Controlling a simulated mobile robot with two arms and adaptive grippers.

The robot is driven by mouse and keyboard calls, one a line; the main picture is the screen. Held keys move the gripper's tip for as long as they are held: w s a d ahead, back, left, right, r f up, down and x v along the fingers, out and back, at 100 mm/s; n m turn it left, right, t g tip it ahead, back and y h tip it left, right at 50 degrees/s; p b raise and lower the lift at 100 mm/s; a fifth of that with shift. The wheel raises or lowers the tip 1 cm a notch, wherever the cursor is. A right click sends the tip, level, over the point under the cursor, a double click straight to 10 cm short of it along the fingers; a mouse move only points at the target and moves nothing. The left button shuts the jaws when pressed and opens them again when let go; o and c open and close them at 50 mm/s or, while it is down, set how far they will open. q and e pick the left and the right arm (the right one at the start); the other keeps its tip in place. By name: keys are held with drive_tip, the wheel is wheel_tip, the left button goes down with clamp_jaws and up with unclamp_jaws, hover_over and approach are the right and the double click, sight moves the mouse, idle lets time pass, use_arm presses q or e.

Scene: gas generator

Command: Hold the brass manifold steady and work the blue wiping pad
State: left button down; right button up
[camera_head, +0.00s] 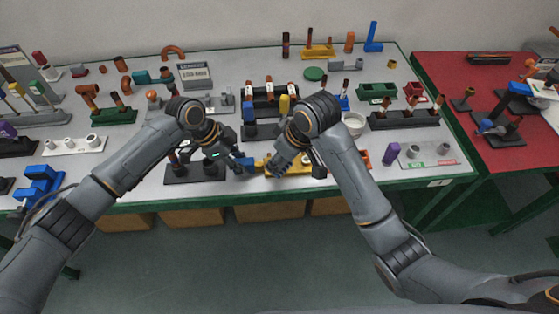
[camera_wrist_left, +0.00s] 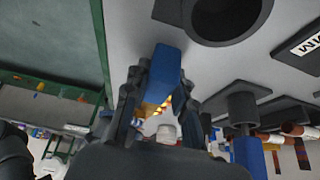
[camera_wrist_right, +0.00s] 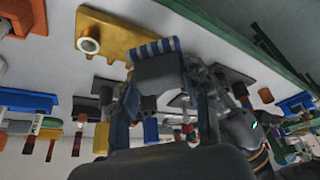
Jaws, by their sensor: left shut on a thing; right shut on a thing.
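The brass manifold (camera_head: 297,169) lies near the table's front edge, a yellow body with a pale round port; in the right wrist view its body (camera_wrist_right: 113,30) is at upper left. My left gripper (camera_head: 240,162) is shut on a blue block (camera_wrist_left: 167,68) at the manifold's left end. Whether the block joins the manifold is hidden. My right gripper (camera_head: 282,165) is over the manifold, shut on a grey piece with a blue-and-white striped edge, which looks like the blue wiping pad (camera_wrist_right: 152,49). It overlaps the manifold's edge; contact is unclear.
A dark base with posts (camera_head: 190,172) stands left of my left gripper. Several fixtures crowd the table behind. A red-topped table (camera_head: 440,70) stands at far right.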

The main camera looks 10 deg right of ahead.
drive_tip(key=shift+r, duration=2.35)
use_arm(q)
drive_tip(key=c, duration=1)
unclamp_jaws()
drive_tip(key=shift+r, duration=0.1)
drive_tip(key=v, duration=1.1)
drive_tip(key=shift+a+r, duration=0.2)
drive_tip(key=shift+r, duration=0.15)
